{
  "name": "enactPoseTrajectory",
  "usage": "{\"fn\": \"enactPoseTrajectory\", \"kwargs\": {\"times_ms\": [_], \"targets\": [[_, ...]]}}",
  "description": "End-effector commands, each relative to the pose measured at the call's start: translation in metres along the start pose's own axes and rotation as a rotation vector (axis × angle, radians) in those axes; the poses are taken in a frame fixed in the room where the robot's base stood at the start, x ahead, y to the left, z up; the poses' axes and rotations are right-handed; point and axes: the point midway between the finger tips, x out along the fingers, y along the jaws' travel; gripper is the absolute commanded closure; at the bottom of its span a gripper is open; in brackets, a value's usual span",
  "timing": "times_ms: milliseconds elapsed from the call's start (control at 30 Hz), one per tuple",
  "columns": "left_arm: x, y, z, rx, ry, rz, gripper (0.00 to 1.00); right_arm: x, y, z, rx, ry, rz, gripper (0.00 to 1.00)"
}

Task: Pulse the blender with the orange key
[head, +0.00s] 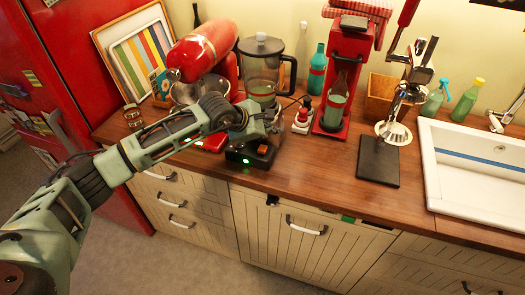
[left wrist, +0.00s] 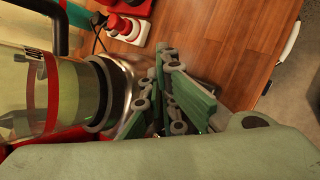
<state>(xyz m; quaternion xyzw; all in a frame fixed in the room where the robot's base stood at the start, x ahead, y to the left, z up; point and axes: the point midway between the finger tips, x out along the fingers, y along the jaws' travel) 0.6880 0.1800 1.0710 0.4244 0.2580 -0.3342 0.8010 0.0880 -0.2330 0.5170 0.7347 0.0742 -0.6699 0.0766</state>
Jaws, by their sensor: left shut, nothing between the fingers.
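The blender has a clear jug (head: 262,68) with a dark lid and a black handle. The jug also shows at the left of the left wrist view (left wrist: 75,95). A black base (head: 240,158) with a green light sits in front, near the counter edge. A small orange patch, probably the orange key (head: 263,150), shows on it. My left gripper (head: 272,128) is shut and empty, just above the base and in front of the jug. Its green and grey fingers (left wrist: 180,95) show in the left wrist view. Whether they touch the key is hidden. My right gripper is not in view.
A red stand mixer (head: 205,50) is left of the blender. A white sink (head: 470,165) is far right. Counter to the right of the base is clear.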

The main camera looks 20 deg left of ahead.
Motion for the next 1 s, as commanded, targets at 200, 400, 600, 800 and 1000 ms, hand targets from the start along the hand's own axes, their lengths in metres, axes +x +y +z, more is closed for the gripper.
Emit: {"fn": "enactPoseTrajectory", "kwargs": {"times_ms": [200,400,600,800,1000], "targets": [[0.021,-0.015,-0.014,0.000,-0.001,0.000,1.00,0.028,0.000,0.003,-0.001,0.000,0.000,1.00],[0.022,-0.015,-0.015,0.000,-0.001,0.000,1.00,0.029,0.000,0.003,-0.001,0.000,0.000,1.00],[0.021,-0.015,-0.015,0.000,-0.001,-0.001,1.00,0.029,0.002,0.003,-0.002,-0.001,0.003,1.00],[0.021,-0.015,-0.015,0.000,-0.001,-0.001,1.00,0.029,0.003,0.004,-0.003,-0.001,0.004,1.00],[0.021,-0.015,-0.015,0.000,-0.001,-0.001,1.00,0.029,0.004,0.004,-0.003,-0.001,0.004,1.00]]}}
